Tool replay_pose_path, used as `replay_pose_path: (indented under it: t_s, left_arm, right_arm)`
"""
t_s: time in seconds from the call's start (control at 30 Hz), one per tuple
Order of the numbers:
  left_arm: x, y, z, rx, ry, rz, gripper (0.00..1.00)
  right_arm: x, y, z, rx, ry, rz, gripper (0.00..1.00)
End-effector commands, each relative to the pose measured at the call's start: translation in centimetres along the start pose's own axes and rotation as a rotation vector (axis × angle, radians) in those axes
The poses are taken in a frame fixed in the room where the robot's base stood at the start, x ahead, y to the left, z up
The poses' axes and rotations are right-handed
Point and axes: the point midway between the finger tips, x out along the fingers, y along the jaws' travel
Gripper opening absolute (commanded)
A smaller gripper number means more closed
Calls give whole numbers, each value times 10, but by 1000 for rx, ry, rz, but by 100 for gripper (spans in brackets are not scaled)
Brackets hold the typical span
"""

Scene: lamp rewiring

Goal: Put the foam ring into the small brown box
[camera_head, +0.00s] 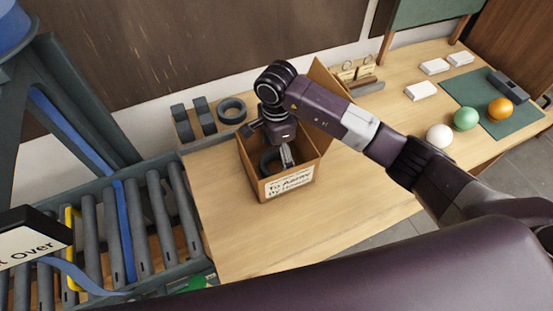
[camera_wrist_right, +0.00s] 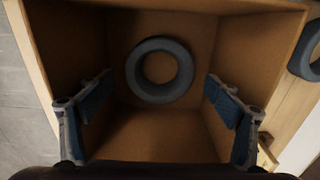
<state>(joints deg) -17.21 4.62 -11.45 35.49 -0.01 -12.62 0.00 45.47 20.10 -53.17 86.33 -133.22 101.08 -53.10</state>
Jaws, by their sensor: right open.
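The small brown box (camera_head: 258,178) stands open on the wooden table, with a label on its front and a raised flap at the right. A dark grey foam ring (camera_wrist_right: 131,70) lies inside the box, apart from both fingers; part of it also shows in the head view (camera_head: 266,160). My right gripper (camera_head: 285,158) reaches down into the box opening. In the wrist view its fingers (camera_wrist_right: 158,95) are spread wide with nothing between them touching. My left gripper is not in view.
A roller conveyor (camera_head: 145,235) runs along the left. White blocks (camera_head: 420,90), a green mat (camera_head: 490,128) and several balls (camera_head: 465,118) lie to the right. The table in front of the box is clear.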

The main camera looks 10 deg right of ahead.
Motion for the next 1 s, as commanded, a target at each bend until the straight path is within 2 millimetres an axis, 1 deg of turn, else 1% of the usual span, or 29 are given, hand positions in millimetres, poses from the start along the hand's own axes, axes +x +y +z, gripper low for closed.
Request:
replay_pose_path:
  t_s: [0.03, 0.3, 0.4, 0.5, 0.67, 1.0]
  left_arm:
    - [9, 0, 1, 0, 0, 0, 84]
    - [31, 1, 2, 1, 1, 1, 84]
    - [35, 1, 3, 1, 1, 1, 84]
    - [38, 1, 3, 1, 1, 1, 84]
    - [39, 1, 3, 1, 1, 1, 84]
    - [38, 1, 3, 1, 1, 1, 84]
  right_arm:
    - [-8, -2, 0, -3, 1, -7, 84]
    - [-66, -2, 0, -2, 1, -6, 84]
    - [-82, -1, 0, -2, 1, -4, 84]
    - [-93, 0, 0, -1, 1, -2, 84]
    - [-100, 0, 0, -1, 1, 1, 84]
    - [-100, 0, 0, -1, 0, 1, 84]
